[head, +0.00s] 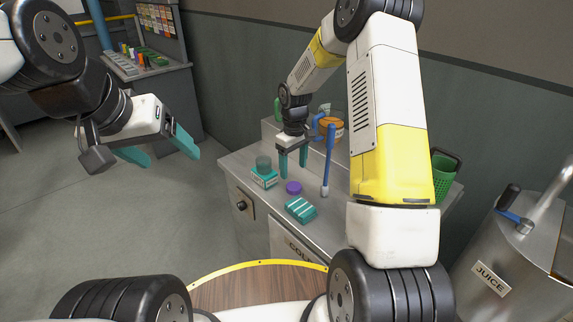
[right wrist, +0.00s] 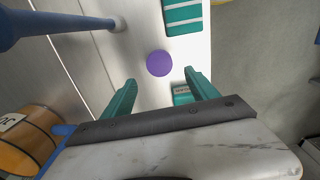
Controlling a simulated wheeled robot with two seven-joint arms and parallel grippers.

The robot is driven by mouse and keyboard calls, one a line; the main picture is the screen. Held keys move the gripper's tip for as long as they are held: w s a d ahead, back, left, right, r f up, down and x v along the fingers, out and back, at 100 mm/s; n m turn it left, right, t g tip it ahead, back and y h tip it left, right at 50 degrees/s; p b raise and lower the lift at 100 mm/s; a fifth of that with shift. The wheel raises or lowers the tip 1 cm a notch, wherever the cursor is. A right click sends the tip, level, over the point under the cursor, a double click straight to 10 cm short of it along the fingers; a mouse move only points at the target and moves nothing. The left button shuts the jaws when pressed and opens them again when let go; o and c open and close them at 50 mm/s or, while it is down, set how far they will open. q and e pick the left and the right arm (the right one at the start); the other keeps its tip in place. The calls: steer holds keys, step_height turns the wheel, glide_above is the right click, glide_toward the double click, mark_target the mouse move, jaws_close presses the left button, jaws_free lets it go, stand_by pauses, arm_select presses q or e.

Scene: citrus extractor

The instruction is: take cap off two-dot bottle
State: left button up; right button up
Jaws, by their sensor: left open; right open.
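A purple round piece (head: 293,187), which looks like a cap, sits on the counter and shows as a purple disc in the right wrist view (right wrist: 159,63). I cannot tell whether anything is under it. No dots can be made out, so I cannot tell which thing is the two-dot bottle. My right gripper (head: 293,169) is open and empty, pointing down just behind the purple piece. My left gripper (head: 168,156) is open and empty over the floor, left of the counter.
A teal block with white stripes (head: 300,209) lies in front of the purple piece. A blue rod (head: 328,160) stands to the right. An orange jar (head: 331,128) is behind. A green basket (head: 443,177) and a steel juice tank (head: 500,270) are at right.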

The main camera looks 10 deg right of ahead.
steer(key=s+r+m+t, duration=0.1)
steer(key=s+r, duration=0.3)
steer(key=r, duration=0.3)
steer(key=s+d+r+m+t, duration=0.1)
steer(key=s+r, duration=0.3)
steer(key=r, duration=0.4)
steer(key=s+r+m+t, duration=0.1)
steer(key=s+r, duration=0.3)
steer(key=r, duration=0.3)
steer(key=s+r+m+t+y, duration=0.1)
steer(key=s+r, duration=0.1)
steer(key=s, duration=0.6)
steer(key=s+r+m+t+y, duration=0.1)
steer(key=s+r+m+t, duration=0.1)
steer(key=s, duration=0.6)
steer(key=shift+s+r+m, duration=0.2)
steer(key=shift+r+m, duration=0.1)
steer(key=shift+r, duration=0.05)
